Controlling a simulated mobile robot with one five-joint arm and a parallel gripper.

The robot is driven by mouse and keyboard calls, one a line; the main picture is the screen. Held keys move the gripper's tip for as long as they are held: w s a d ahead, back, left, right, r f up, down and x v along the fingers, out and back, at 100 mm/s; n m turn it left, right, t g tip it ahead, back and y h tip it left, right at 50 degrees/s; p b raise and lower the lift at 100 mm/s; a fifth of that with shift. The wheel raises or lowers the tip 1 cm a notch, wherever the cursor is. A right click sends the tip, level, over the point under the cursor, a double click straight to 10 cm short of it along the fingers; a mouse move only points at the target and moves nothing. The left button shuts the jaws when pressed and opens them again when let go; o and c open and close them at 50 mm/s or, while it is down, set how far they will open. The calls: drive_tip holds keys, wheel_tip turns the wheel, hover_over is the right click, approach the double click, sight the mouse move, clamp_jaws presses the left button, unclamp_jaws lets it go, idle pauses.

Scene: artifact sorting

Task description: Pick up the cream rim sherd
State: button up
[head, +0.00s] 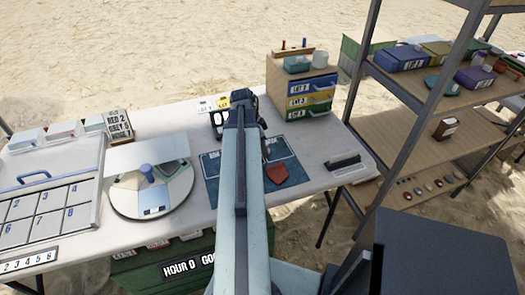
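My arm reaches forward over the white table, and my dark gripper (241,110) is at its far end, above the back part of the blue mat (211,166). The arm hides most of the gripper, so I cannot tell whether it is open or shut or holds anything. I cannot make out a cream rim sherd; the arm covers the middle of the mat, and one could be hidden there. A red-brown sherd (278,173) lies on the mat's right part, right of my arm.
A numbered case (50,210) is at far left. A drawer unit (290,82) stands behind right, a black-and-white block (345,163) at right. A metal-framed shelf (425,130) rises beyond.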

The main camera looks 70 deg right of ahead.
drive_tip(key=shift+c, duration=0.2)
wheel_tip(320, 180, up, 10)
drive_tip(key=p, duration=1)
